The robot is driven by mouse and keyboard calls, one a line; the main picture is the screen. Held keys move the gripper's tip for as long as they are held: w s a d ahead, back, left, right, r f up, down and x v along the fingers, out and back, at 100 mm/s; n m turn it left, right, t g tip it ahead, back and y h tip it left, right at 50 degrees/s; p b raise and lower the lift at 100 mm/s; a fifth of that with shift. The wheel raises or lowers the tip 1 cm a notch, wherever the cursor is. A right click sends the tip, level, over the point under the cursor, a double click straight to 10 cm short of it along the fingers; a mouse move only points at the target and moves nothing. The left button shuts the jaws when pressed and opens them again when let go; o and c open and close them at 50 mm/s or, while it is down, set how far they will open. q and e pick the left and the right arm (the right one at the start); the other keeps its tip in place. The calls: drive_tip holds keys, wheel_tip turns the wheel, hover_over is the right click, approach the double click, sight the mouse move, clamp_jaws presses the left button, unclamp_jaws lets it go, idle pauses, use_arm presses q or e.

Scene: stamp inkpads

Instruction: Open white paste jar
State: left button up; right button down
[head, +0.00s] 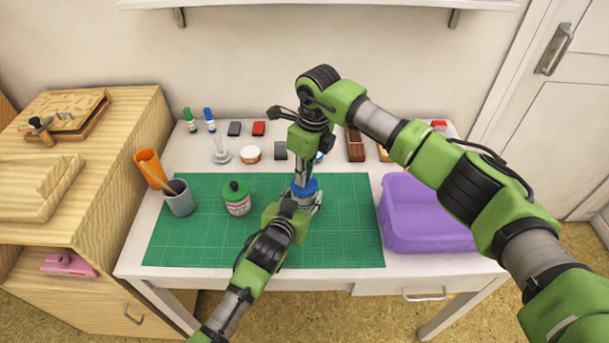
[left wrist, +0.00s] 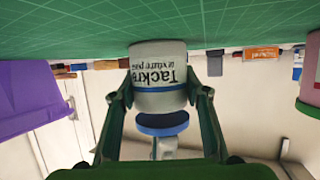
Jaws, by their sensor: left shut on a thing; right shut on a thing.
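The white paste jar (left wrist: 158,72), with black lettering and a blue stripe, stands on the green cutting mat (head: 340,235). It appears upside down in the left wrist view. My left gripper (left wrist: 160,98) is shut on the jar's sides, one finger on each side. The blue lid (head: 306,187) is held by my right gripper (head: 301,181), which comes down from above. In the left wrist view the lid (left wrist: 163,124) is apart from the jar, with a narrow gap between them and its darker underside showing. The jar is mostly hidden in the head view.
A green-capped jar (head: 237,199) stands left on the mat, near a grey cup (head: 180,200) and an orange cup (head: 150,168). A purple bin (head: 425,235) stands to the right. Inkpads and small items line the back of the table. The front right of the mat is clear.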

drive_tip(key=shift+r, duration=0.1)
drive_tip(key=shift+r, duration=1.95)
use_arm(q)
drive_tip(key=o, duration=1.7)
drive_tip(key=shift+s, duration=0.1)
